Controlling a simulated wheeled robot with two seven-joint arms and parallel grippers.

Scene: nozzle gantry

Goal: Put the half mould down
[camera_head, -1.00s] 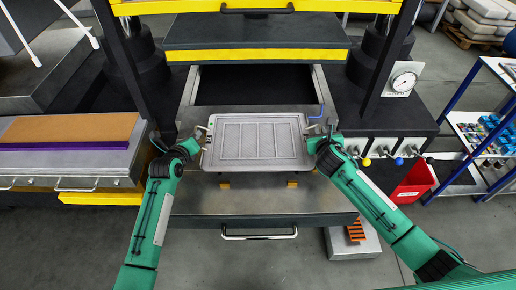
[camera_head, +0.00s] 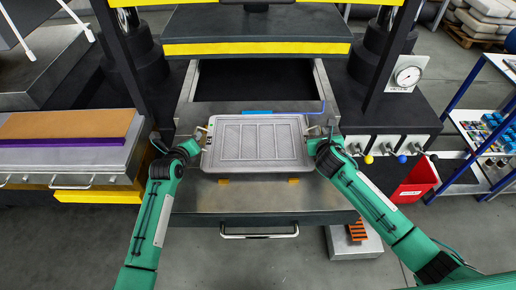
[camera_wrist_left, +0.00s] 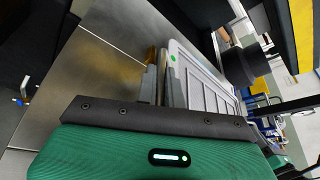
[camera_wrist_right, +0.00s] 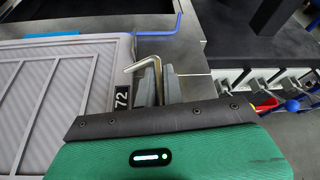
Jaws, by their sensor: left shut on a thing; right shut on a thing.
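The half mould (camera_head: 260,141) is a light grey rectangular plate with a raised rim and several long panels. It lies about level over the metal table (camera_head: 190,205) in front of the press. My left gripper (camera_head: 203,138) is shut on the hooked handle at its left end; in the left wrist view the fingers (camera_wrist_left: 156,82) are beside the mould's edge. My right gripper (camera_head: 318,138) is shut on the right handle, a bent rod (camera_wrist_right: 143,66) beside a "72" label. Two yellow blocks (camera_head: 223,181) peek out under the front edge. I cannot tell whether the mould touches them.
A blue hex key (camera_head: 318,106) and a blue strip (camera_head: 257,112) lie behind the mould. The press platen (camera_head: 257,48) hangs above the dark opening. A red bin (camera_head: 413,180) and coloured knobs stand right. The table's front strip is clear.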

